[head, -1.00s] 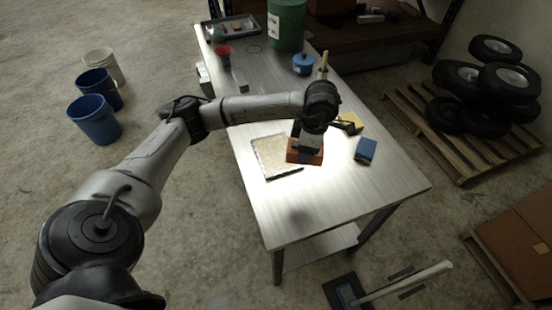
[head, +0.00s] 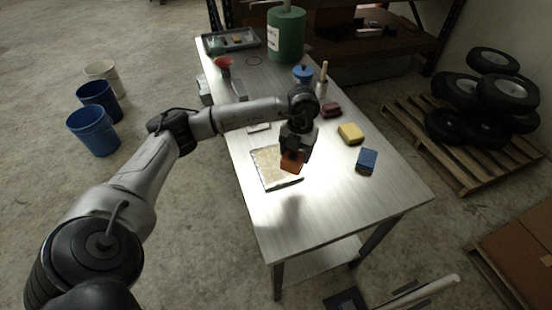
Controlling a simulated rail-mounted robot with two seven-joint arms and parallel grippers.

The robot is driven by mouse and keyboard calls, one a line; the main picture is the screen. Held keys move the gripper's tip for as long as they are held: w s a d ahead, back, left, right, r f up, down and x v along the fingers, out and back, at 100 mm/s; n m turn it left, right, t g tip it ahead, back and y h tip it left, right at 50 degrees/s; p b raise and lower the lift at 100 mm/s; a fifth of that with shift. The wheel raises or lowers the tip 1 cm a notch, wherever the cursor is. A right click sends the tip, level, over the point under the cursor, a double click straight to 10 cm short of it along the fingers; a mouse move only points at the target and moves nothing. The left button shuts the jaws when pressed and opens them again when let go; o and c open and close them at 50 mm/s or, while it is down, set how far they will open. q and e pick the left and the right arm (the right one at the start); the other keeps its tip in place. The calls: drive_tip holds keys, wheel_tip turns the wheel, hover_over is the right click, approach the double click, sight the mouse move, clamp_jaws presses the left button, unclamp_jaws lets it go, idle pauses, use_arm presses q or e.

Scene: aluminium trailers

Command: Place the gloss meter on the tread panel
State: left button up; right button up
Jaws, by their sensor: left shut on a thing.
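The tread panel (head: 266,169) is a flat, pale tan square with a light metallic rim, lying on the metal table. My left gripper (head: 293,151) points down and is shut on the orange gloss meter (head: 291,164). The gloss meter overlaps the right part of the panel in the head view; it seems to be held above it, but I cannot tell the exact gap. The gripper hides part of the gloss meter and of the panel's right side. My right gripper is not in view.
On the table (head: 330,205), a yellow sponge (head: 351,134), a blue block (head: 367,160) and a dark red item (head: 331,110) lie to the right. The table's near part is clear.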

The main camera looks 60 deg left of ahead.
use_arm(q)
drive_tip(key=a+f, duration=0.1)
drive_tip(key=a, duration=0.2)
drive_tip(key=s+a+f, duration=0.1)
drive_tip(key=a+f, duration=0.1)
drive_tip(key=a, duration=0.1)
drive_tip(key=a+f, duration=0.2)
drive_tip(key=a, duration=0.1)
drive_tip(key=shift+s+f+b, duration=0.2)
drive_tip(key=shift+s+b, duration=0.1)
drive_tip(key=shift+b, duration=0.1)
drive_tip(key=shift+f, duration=2)
drive_tip(key=o, duration=0.6)
drive_tip(key=shift+f+b, duration=0.2)
drive_tip(key=shift+b, duration=0.1)
drive_tip(key=o, duration=0.5)
drive_tip(key=shift+c, duration=0.2)
drive_tip(key=shift+r, duration=0.1)
wheel_tip(320, 180, up, 12)
drive_tip(key=w+p, duration=0.1)
drive_tip(key=shift+a, duration=0.4)
drive_tip(key=shift+w, duration=0.1)
